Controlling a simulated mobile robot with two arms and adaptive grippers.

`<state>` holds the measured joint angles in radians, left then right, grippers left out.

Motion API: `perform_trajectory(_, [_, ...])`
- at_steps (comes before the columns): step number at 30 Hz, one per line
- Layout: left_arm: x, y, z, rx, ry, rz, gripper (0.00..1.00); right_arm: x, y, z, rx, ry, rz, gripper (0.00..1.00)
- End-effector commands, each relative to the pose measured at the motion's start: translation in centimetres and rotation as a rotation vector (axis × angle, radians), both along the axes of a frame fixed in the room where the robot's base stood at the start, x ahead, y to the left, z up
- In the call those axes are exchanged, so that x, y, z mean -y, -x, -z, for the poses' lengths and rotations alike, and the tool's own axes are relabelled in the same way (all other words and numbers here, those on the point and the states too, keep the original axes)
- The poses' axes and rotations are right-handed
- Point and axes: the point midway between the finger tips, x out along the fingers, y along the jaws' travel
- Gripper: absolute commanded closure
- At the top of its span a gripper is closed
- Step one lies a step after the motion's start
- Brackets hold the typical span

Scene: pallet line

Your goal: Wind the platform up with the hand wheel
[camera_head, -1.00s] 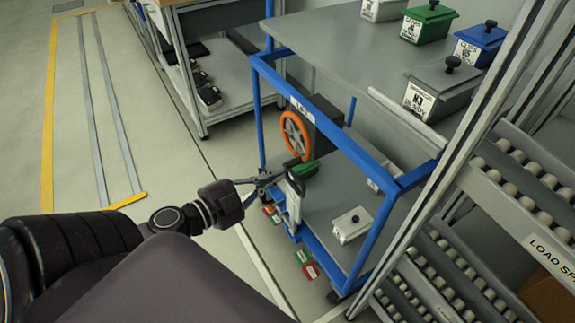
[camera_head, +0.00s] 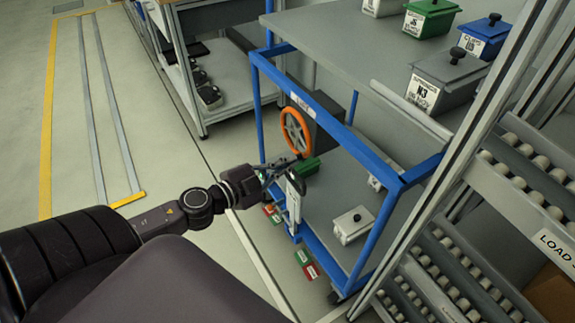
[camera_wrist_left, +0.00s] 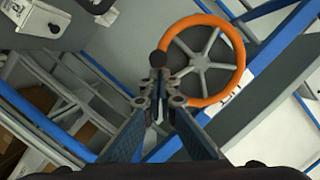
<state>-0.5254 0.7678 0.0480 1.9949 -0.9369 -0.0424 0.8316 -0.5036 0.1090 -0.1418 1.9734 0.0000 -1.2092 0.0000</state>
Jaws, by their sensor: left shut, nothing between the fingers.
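The orange hand wheel (camera_head: 296,132) with grey spokes is mounted on a dark box (camera_head: 323,125) in the blue-framed cart. It also shows in the left wrist view (camera_wrist_left: 237,66), right of the fingertips. My left gripper (camera_head: 279,170) is just below the wheel, its fingers together and empty. In the left wrist view, the fingertips (camera_wrist_left: 159,88) point at a dark round knob (camera_wrist_left: 158,59) near the rim's left side; whether they touch it I cannot tell. A grey deck (camera_head: 322,207) lies inside the blue frame; whether it is the platform is unclear. My right gripper is out of view.
A blue top bar (camera_head: 345,137) crosses in front of the deck. A roller rack (camera_head: 440,265) is at right. The floor at left (camera_head: 150,105) is clear.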

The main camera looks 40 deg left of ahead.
Motion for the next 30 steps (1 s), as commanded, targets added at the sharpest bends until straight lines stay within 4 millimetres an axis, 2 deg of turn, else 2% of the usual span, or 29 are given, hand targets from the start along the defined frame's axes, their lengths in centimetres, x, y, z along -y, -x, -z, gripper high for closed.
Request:
perform_trajectory(13, [-0.2,-0.1,0.2,-0.001,-0.001,-0.002,1.0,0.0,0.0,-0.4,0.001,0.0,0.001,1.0])
perform_trajectory(20, [-1.2,-0.4,1.2,-0.001,0.0,-0.006,1.0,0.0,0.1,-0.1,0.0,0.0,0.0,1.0])
perform_trajectory(30, [-1.4,-0.4,1.5,-0.005,-0.002,-0.009,1.0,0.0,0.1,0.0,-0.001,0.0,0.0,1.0])
